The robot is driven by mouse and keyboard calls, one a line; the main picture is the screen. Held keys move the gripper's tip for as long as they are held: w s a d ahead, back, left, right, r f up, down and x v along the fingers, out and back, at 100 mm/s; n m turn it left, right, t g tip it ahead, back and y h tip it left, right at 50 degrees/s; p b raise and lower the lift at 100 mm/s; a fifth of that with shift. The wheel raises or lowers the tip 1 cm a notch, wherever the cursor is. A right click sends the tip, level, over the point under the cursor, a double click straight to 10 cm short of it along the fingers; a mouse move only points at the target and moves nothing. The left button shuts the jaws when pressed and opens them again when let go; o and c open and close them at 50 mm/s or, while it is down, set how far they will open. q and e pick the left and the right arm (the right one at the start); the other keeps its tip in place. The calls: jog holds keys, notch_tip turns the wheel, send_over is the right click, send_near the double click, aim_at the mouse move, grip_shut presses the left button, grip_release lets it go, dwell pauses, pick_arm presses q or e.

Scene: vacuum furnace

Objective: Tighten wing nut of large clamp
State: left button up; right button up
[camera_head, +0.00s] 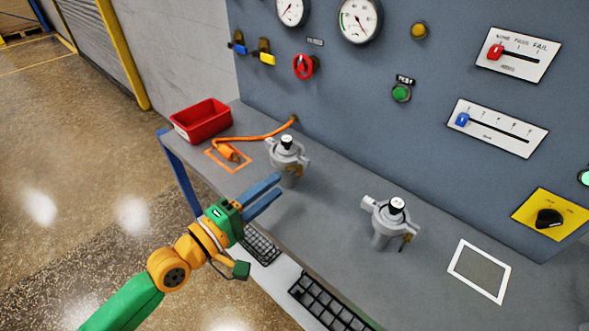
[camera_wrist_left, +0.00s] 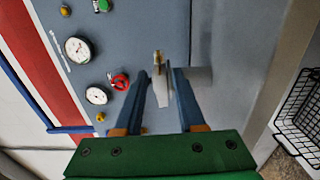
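Two grey clamps on pipe stubs with black-and-white caps stand on the bench. The left clamp (camera_head: 286,150) is farther back and the right clamp (camera_head: 384,217) is nearer. I cannot tell surely which is the large one. Each has a brass wing nut, on the left clamp (camera_head: 293,171) and on the right clamp (camera_head: 406,241). My left gripper (camera_head: 279,184) is open with blue fingers just in front of the left clamp's wing nut. In the left wrist view a brass wing nut (camera_wrist_left: 157,58) shows near the gap between the fingertips (camera_wrist_left: 158,73). My right gripper is out of view.
A red bin (camera_head: 202,120) and an orange plug with cable (camera_head: 230,153) lie at the bench's left end. The gauge panel (camera_head: 345,85) rises behind. Black wire baskets (camera_head: 325,302) are along the front edge. A white-framed square (camera_head: 480,271) is at right.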

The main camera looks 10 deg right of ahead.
aim_at(291, 173)
pick_arm(q)
jog(key=x, duration=0.4)
jog(key=shift+r, duration=0.15)
jog(key=shift+w+d, duration=0.3)
jog(key=shift+d, duration=0.1)
jog(key=shift+s+a, duration=0.1)
jog(key=shift+c, duration=0.9)
grip_shut()
jog(key=shift+f+m+b, duration=0.25)
jog(key=shift+m+b, duration=0.25)
jog(key=shift+m, duration=0.3)
jog(key=shift+m+b, duration=0.4)
jog(key=shift+m, duration=0.6)
jog(key=shift+r+m, duration=0.15)
jog(key=shift+m, duration=0.95)
jog(key=shift+o, duration=0.9)
grip_release()
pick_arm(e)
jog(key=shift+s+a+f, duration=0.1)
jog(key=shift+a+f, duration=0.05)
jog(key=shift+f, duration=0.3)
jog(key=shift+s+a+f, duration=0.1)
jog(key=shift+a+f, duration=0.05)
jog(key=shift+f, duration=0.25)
